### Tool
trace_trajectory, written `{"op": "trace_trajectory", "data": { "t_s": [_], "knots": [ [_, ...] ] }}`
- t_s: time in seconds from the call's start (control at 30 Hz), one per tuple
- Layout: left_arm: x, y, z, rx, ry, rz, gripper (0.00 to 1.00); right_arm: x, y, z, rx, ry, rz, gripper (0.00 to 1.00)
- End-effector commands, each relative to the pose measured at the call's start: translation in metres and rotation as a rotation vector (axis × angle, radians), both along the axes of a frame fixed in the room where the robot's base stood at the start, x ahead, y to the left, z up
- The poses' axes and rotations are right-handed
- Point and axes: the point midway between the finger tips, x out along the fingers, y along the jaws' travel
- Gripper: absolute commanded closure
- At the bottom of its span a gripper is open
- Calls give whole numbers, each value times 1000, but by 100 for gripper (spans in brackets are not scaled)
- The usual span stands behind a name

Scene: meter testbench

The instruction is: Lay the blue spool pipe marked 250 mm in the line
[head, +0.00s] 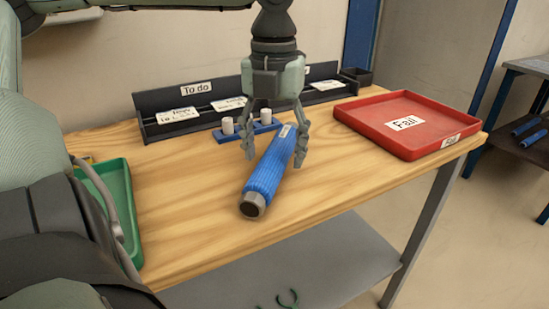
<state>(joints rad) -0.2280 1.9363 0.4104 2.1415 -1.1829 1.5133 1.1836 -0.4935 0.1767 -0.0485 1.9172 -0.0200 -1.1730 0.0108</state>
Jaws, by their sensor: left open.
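A blue spool pipe (265,175) with a grey near end and a small white label near its far end is on the wooden table, pointing toward the front. The label is too small to read. My left gripper (274,155) is above the pipe's far half, pointing down. Its fingers are open, one on each side of the pipe; I cannot tell whether they touch it. A blue base (232,137) with two white cylinders stands just behind and left of the pipe, partly hidden by the gripper. My right gripper is not in view.
A black rack (157,99) labelled "To do" with white cards stands along the back. A red tray (378,138) labelled "Fail" is at the right, and a green tray (122,205) at the left. The wooden table (180,200) is clear beside the pipe's near end.

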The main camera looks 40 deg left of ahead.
Motion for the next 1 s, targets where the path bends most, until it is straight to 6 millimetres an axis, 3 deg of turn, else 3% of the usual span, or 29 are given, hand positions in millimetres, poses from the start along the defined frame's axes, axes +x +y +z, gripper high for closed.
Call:
{"op": "trace_trajectory", "data": {
  "t_s": [0.33, 0.83, 1.0],
  "knots": [
    [0, 0, -10, 0, -1, 0, 36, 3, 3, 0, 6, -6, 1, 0],
    [0, 0, -10, 1, 0, 0, 98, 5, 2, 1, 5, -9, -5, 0],
    [0, 0, -9, 2, -3, 0, 100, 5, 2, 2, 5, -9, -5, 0]
  ]
}}
